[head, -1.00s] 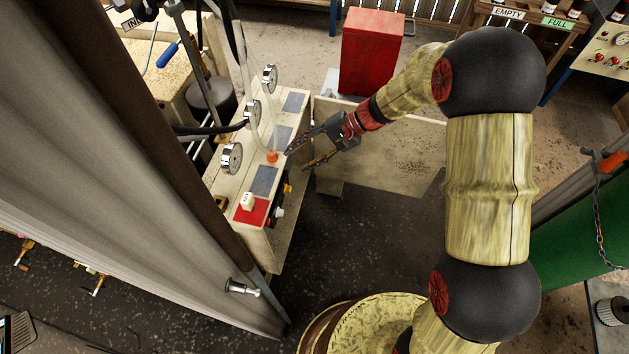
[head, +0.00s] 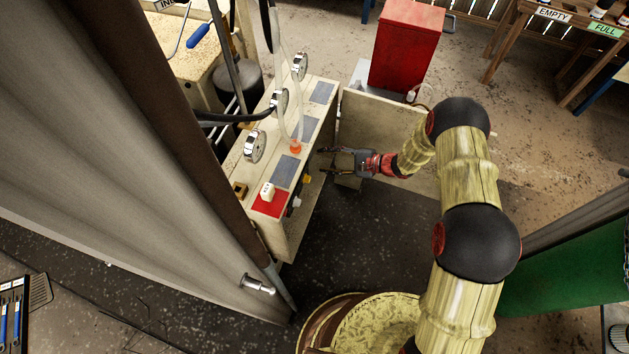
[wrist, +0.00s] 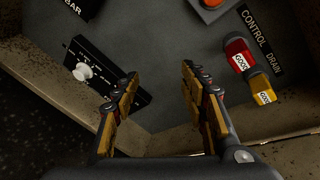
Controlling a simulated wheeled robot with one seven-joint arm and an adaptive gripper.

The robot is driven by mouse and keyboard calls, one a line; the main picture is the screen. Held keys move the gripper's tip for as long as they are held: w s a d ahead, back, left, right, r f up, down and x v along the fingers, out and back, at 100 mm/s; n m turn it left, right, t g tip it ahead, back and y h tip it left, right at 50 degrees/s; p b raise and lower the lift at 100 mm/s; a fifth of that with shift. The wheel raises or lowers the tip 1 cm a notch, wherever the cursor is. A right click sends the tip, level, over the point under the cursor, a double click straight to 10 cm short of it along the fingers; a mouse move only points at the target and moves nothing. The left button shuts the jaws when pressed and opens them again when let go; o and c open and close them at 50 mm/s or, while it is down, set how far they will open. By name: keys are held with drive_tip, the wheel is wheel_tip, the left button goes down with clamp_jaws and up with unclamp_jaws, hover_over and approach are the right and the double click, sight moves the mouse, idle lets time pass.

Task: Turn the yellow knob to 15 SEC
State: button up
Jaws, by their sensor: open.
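A small yellow piece (head: 307,179), which may be the yellow knob, shows on the front face of the compressor's control panel (head: 290,220) in the head view. In the wrist view a yellow piece with a white label (wrist: 263,89) sits at the right beside a red one (wrist: 239,55), near the words CONTROL and DRAIN. I cannot read a 15 SEC mark. My gripper (head: 322,161) is open and empty, its fingers pointing left at the panel's front. In the wrist view my gripper (wrist: 160,76) has both fingers apart, left of the yellow piece.
A white knob on a black plate (wrist: 82,72) lies left of my fingers in the wrist view. Gauges (head: 255,145) and hoses stand on the panel top. A red cabinet (head: 405,45) is behind. A grey curtain (head: 90,150) hangs at left. Dark floor is clear before the panel.

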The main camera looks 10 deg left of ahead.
sight(307, 179)
wheel_tip(307, 179, down, 18)
drive_tip(key=s+d+m+t, duration=0.1)
drive_tip(key=m+t, duration=0.3)
drive_tip(key=b+x, duration=0.2)
drive_tip(key=x, duration=0.5)
drive_tip(key=shift+m, duration=0.3)
drive_tip(key=shift+s+a+f, duration=0.1)
drive_tip(key=shift+s+a, duration=0.05)
drive_tip(key=shift+s, duration=0.05)
drive_tip(key=shift+c, duration=1.3)
drive_tip(key=c, duration=0.7)
clamp_jaws()
